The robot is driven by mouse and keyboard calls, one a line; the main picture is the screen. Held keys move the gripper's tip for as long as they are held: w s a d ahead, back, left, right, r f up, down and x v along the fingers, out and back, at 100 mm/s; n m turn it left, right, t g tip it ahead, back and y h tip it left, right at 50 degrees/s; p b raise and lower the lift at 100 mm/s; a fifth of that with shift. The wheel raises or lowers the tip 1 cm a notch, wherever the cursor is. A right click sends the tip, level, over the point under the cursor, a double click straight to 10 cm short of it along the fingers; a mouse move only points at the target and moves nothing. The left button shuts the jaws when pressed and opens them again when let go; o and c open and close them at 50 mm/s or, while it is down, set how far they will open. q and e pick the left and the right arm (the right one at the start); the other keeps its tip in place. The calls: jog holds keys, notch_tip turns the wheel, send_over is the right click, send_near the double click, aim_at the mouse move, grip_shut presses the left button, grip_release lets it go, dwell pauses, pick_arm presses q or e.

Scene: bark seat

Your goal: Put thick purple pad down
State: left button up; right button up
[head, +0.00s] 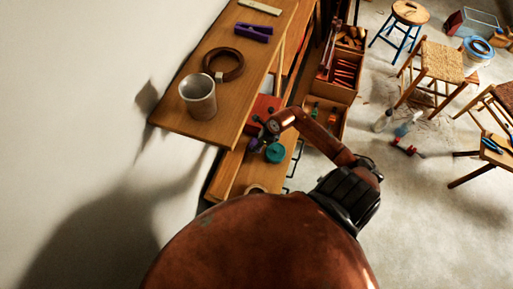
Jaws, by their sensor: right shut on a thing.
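My right gripper (260,137) is at the end of the copper-coloured arm, beside the right edge of the upper wooden shelf and above the lower one. It is shut on the thick purple pad (254,145), of which only a small dark purple patch shows at the fingertips. The pad is small and partly hidden here, so its tilt and whether it touches anything below cannot be told. My left gripper is not in view.
The upper shelf (187,122) holds a grey cup (199,103), a brown ring (239,66) and a purple clip-like object (253,32). A teal round object (275,153) and a red box (262,106) are by the gripper. Wooden crates (337,88) stand to the right, stools beyond.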

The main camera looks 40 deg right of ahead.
jog(key=shift+f, duration=0.7)
notch_tip(320, 180, down, 2)
jog(key=shift+f+b, duration=0.2)
jog(key=shift+b, duration=0.1)
jog(key=shift+f, duration=0.4)
jog(key=o, duration=0.9)
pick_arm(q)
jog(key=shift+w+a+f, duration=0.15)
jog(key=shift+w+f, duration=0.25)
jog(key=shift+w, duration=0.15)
pick_arm(e)
jog(key=shift+o, duration=0.4)
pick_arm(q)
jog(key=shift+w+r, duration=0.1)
pick_arm(e)
jog(key=shift+r, duration=0.2)
